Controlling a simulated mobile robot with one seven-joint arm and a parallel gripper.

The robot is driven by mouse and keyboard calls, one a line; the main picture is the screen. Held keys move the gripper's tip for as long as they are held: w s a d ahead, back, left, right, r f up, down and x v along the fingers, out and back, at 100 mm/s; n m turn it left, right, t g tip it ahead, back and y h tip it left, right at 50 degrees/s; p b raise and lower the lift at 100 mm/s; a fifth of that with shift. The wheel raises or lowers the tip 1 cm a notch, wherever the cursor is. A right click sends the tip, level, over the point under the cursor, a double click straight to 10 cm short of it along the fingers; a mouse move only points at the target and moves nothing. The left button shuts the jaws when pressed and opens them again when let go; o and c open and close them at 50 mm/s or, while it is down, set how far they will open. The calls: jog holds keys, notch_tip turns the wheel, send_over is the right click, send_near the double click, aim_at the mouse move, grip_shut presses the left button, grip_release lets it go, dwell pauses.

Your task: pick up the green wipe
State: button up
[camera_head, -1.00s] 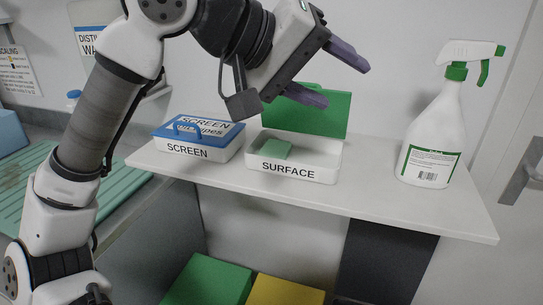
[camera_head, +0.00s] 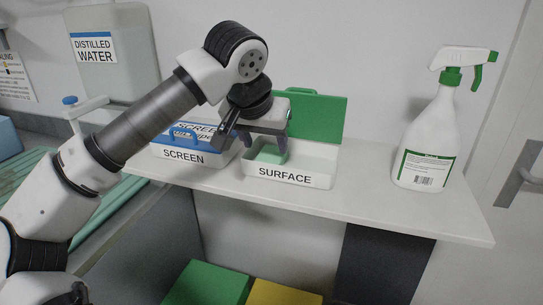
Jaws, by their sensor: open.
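The green wipe (camera_head: 272,154) lies in the white open-topped box labelled SURFACE (camera_head: 315,180), towards its left end. The box's green lid (camera_head: 322,118) stands upright behind it. The gripper body hides the area just above and behind the wipe.
A white SCREEN box (camera_head: 182,156) with a blue lid stands close on the left, partly behind my arm. A white spray bottle (camera_head: 428,145) with a green trigger stands on the right of the shelf (camera_head: 400,212). A distilled water jug (camera_head: 118,60) is at the back left.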

aim_at(271, 154)
jog(key=p+x, duration=0.1)
jog(key=x, duration=0.3)
jog(key=shift+w+d+p, duration=0.2)
jog(key=shift+w+p, duration=0.05)
jog(key=shift+p, duration=0.1)
jog(key=shift+w+d+f, duration=0.1)
jog(key=shift+w+f, duration=0.1)
jog(key=shift+f, duration=0.2)
jog(key=c, duration=0.6)
jog(key=shift+r, duration=0.15)
jog(key=shift+s+r+b, duration=0.15)
jog(key=shift+b, duration=0.3)
notch_tip(271, 154, up, 7)
jog(key=shift+f+b, duration=0.1)
jog(key=shift+b, duration=0.55)
jog(key=s+a+b, duration=0.1)
jog(key=s+a, duration=0.1)
jog(key=s, duration=0.4)
jog(key=s+a+b, duration=0.2)
jog(key=s, duration=0.4)
jog(key=s+a+b, duration=0.1)
jog(key=s+a, duration=0.1)
jog(key=s, duration=0.4)
jog(key=shift+s+a+f, duration=0.15)
jog(key=shift+s+f, duration=0.05)
jog(key=shift+s, duration=0.2)
